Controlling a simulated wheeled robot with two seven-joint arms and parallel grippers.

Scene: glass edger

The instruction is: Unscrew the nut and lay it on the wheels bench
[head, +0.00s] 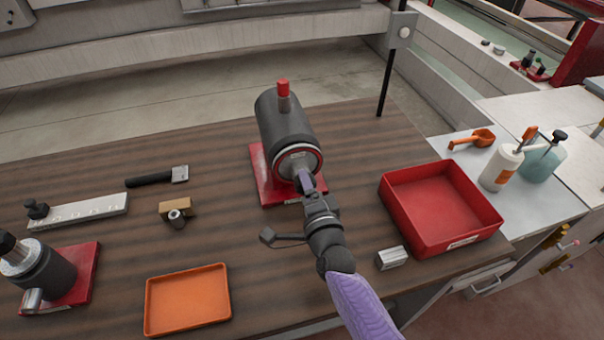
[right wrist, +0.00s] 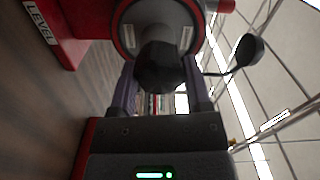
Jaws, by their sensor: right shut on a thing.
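A dark cylindrical spindle housing (head: 282,122) with a red cap on top stands on a red base (head: 264,178) on the dark wood bench (head: 110,255). Its round front face points toward me. My right gripper (head: 306,182) is at this face, its purple fingers on either side of the centre. In the right wrist view the fingers (right wrist: 160,88) are shut on a dark faceted nut (right wrist: 160,70) in front of the spindle face (right wrist: 160,22). In the head view the gripper hides the nut. I cannot tell how far it is threaded. My left gripper is not in view.
A red bin (head: 440,212) and a small metal block (head: 391,258) are at right. An orange tray (head: 187,300) lies at front. A second spindle unit (head: 50,275), a perforated bar (head: 80,210) and a black-handled tool (head: 155,179) are at left.

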